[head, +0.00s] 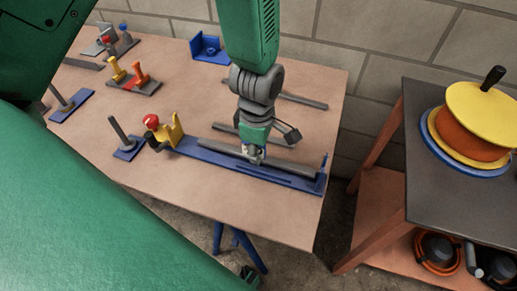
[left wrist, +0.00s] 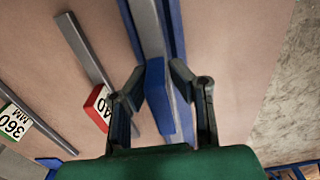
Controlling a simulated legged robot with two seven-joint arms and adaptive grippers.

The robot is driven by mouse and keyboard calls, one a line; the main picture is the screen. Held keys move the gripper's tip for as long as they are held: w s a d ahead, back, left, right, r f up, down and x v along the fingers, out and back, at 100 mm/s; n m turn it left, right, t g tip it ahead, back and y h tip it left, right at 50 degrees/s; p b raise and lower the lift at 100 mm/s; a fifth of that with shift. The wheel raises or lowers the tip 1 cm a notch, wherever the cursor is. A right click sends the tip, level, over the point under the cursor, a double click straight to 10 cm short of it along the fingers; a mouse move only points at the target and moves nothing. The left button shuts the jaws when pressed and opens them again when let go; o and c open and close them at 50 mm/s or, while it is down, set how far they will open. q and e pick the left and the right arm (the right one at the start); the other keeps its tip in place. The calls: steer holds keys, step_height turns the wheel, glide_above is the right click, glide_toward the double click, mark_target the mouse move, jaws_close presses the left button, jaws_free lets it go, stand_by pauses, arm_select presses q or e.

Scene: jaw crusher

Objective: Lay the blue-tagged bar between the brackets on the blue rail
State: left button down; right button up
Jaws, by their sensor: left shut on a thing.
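The blue rail (head: 225,166) lies along the table's front right part. It has a yellow bracket with a red knob (head: 168,131) at its left end and a blue upright bracket (head: 323,170) at its right end. My left gripper (head: 253,156) is over the rail, its fingers shut around a grey bar (head: 291,168). In the left wrist view, the bar's blue tag (left wrist: 160,98) sits between the fingertips (left wrist: 163,90), with the rail (left wrist: 177,28) along the bar. The bar runs lengthwise over the rail between the brackets; I cannot tell whether it touches down. My right gripper is out of view.
Other grey bars (head: 290,99) lie behind the rail; a red-tagged one (left wrist: 83,45) shows close to the left finger. A blue stand with a post (head: 122,142) is left of the rail. A side table with a spool (head: 475,125) stands at right.

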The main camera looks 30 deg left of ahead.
arm_select(q)
steer(key=shift+p, duration=0.55)
stand_by(0.6)
steer(key=shift+p, duration=0.55)
stand_by(0.6)
steer(key=shift+f+b, duration=0.55)
steer(key=shift+f, duration=0.5)
steer(key=c, duration=1.3)
jaws_free()
steer(key=shift+c, duration=0.2)
steer(key=shift+r, duration=0.15)
step_height(320, 180, up, 12)
steer(key=shift+f, duration=0.15)
